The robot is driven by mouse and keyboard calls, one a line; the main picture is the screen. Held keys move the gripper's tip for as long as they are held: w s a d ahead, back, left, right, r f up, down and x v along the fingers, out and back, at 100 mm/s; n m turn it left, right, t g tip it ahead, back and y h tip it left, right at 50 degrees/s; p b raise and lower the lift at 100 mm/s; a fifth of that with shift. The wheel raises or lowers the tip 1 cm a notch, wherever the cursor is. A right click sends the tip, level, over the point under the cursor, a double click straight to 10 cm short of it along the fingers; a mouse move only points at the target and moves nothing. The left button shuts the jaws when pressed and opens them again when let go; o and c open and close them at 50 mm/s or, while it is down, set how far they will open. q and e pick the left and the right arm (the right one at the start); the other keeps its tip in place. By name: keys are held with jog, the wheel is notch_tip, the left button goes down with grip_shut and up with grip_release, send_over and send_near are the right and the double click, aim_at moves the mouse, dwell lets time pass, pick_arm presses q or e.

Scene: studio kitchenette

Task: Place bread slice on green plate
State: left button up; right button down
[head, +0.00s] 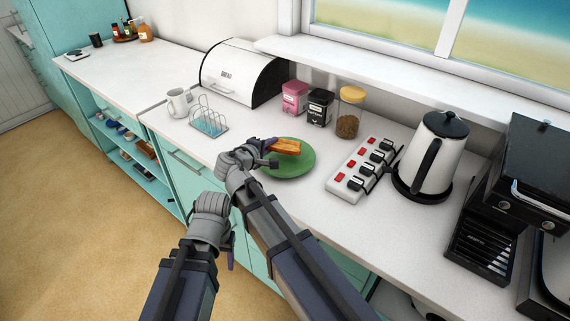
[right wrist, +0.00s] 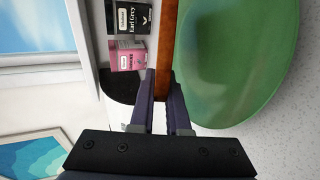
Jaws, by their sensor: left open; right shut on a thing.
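The brown bread slice (head: 287,146) is held by my right gripper (head: 270,151) over the far part of the green plate (head: 292,168) in the head view. In the right wrist view the bread slice (right wrist: 165,40) shows edge-on as a brown strip between the fingers of my right gripper (right wrist: 160,100), with the green plate (right wrist: 240,60) beside it. I cannot tell whether the slice touches the plate. My left gripper (head: 230,255) hangs low in front of the counter, partly hidden by its own hand, away from plate and bread.
A power strip (head: 362,168) and a kettle (head: 432,160) stand right of the plate. Two tea tins, pink (head: 294,97) and black (head: 319,107), and a jar (head: 348,112) stand behind it. A toast rack (head: 208,122), mug (head: 178,103) and bread bin (head: 240,75) are left.

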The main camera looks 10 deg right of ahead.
notch_tip(320, 180, down, 2)
jog(key=shift+f+b, duration=0.25)
jog(key=shift+b, duration=0.5)
pick_arm(q)
notch_tip(320, 180, down, 2)
jog(key=shift+f, duration=0.2)
pick_arm(e)
jog(key=shift+r, duration=0.1)
jog(key=c, duration=1.1)
grip_release()
jog(key=shift+o, duration=0.2)
